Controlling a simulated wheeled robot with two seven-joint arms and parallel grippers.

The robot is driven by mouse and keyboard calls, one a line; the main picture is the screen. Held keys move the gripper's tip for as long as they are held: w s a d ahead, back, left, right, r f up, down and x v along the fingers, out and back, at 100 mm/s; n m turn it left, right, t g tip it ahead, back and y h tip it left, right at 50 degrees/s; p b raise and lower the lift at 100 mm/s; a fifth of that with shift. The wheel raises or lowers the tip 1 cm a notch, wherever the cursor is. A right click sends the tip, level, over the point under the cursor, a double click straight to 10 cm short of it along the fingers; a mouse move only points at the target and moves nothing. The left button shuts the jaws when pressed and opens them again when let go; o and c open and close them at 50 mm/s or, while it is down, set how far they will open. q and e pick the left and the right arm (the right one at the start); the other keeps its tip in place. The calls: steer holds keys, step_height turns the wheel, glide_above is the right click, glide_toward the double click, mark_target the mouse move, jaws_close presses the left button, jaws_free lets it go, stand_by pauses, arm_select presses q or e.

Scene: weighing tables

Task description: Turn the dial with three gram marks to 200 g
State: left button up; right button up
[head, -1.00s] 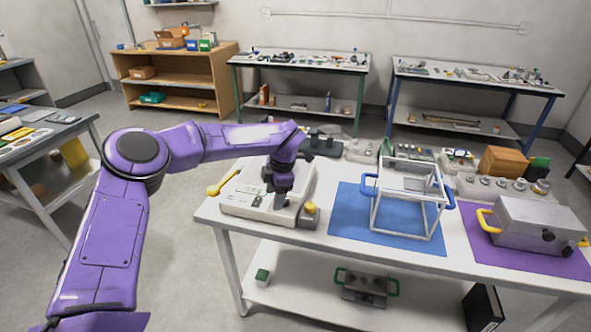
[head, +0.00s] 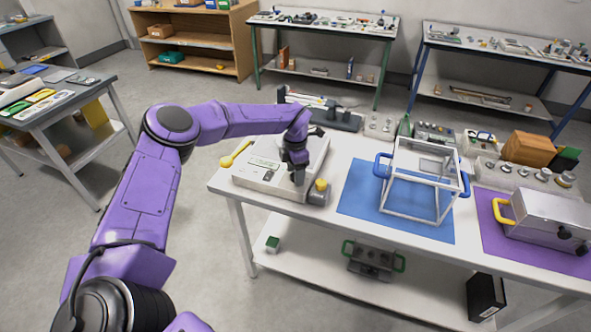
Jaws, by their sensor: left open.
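A pale grey-white instrument box (head: 255,181) sits at the left end of the white table. A grey block with a yellow top (head: 320,192) is at its front right corner. My left gripper (head: 298,182) points down over the right part of the box, close to the yellow-topped block. It is open; its fingers are small and dark here, and I cannot tell whether they touch anything. A dial with three gram marks cannot be made out; the gripper covers part of the box's top. My right gripper is not in view.
A white frame with blue handles (head: 428,219) stands on a blue mat (head: 360,200). A grey metal box (head: 545,215) sits on a purple mat (head: 492,226). A yellow-ended handle (head: 235,154) sticks out left of the instrument box. Weights and blocks line the table's back.

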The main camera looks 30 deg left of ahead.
arm_select(q)
steer(key=shift+s+r, duration=0.1)
steer(key=shift+s, duration=0.05)
steer(key=c, duration=1)
steer(key=shift+c, duration=0.2)
